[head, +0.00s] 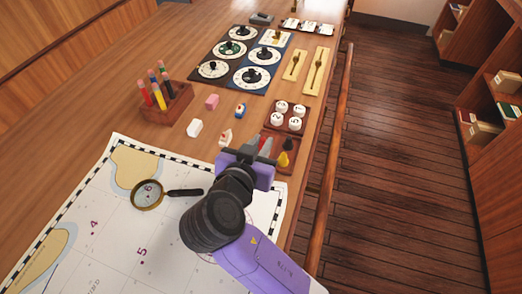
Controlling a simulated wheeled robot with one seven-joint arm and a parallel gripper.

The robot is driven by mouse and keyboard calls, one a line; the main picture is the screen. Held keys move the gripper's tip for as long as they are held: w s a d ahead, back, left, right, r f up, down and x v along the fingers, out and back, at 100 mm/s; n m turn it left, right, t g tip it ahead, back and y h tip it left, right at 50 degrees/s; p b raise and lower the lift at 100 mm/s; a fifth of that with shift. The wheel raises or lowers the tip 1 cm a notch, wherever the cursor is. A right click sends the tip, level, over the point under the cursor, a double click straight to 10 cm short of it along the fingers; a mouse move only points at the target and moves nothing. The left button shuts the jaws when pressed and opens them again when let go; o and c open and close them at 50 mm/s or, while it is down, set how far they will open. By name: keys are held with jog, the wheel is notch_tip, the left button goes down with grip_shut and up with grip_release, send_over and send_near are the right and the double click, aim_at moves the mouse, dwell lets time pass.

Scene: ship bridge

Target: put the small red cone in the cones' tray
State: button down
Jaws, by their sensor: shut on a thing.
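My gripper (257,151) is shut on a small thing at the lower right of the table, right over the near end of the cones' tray. A bit of red, which I take for the small red cone (265,143), shows at the fingertips. The fingers hide most of it, and I cannot tell whether it touches the tray. The cones' tray (293,145) is reddish brown and partly hidden by my gripper. A yellow cone (284,160) and a dark grey cone (287,143) stand at its right side.
A tray of white numbered discs (290,113) lies just beyond the cones' tray. Small toy blocks (194,128) lie to the left, near a pen holder (168,103). A magnifying glass (147,195) lies on the chart (110,255). A wooden rail (328,165) runs along the table's right edge.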

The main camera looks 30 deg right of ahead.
jog(key=shift+f, duration=1.6)
jog(key=shift+f, duration=0.1)
jog(key=c, duration=1.3)
grip_release()
jog(key=shift+r, duration=0.2)
jog(key=shift+s+a, duration=0.25)
jog(key=shift+a, duration=0.05)
jog(key=b+v, duration=0.2)
jog(key=v, duration=0.9)
jog(key=shift+s, duration=0.15)
